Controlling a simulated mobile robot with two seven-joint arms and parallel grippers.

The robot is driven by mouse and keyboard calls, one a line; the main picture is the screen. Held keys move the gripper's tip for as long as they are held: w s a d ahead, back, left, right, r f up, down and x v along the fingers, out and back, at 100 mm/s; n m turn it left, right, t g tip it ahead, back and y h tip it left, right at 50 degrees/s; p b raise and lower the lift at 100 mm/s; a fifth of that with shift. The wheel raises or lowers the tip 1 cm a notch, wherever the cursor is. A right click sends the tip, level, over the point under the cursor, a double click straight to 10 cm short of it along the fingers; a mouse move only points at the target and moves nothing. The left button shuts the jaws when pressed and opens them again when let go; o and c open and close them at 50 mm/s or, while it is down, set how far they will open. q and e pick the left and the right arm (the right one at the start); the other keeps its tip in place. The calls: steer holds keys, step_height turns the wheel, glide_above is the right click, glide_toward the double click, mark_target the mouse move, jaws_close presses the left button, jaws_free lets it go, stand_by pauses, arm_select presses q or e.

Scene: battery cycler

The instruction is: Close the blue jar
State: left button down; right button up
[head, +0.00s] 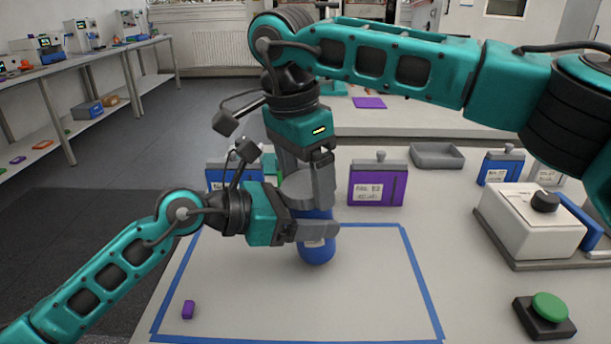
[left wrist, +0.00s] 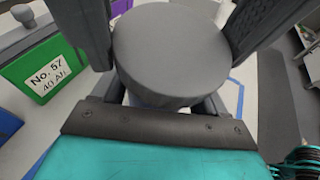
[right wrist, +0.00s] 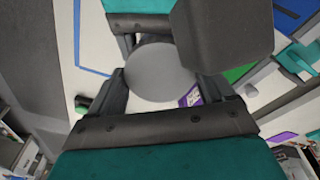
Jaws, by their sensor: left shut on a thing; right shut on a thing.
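The blue jar (head: 316,252) stands upright on the table inside a blue tape outline. My left gripper (head: 318,231) comes in from the left and is shut around the jar's body. The round grey lid (head: 303,195) is directly above the jar; it also shows in the left wrist view (left wrist: 168,52) and in the right wrist view (right wrist: 160,74). My right gripper (head: 308,182) points down from above and is shut on the lid. The fingers hide part of the rim, so I cannot tell whether the lid is seated on the jar.
Behind stand a blue battery (head: 232,173), a purple battery (head: 378,185) and a grey tray (head: 437,156). At the right are a white device (head: 535,225) with a black knob and a green button (head: 549,307). The front middle is clear.

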steer(key=m, duration=0.3)
steer(key=shift+m, duration=0.4)
steer(key=m, duration=0.4)
steer(key=o, duration=1)
steer(key=shift+o, duration=0.2)
steer(key=shift+s+a+r, duration=0.1)
steer(key=shift+a+r, duration=0.05)
steer(key=shift+r, duration=1)
steer(key=shift+s+a+r, duration=0.1)
steer(key=shift+a+r, duration=0.05)
steer(key=shift+r, duration=0.95)
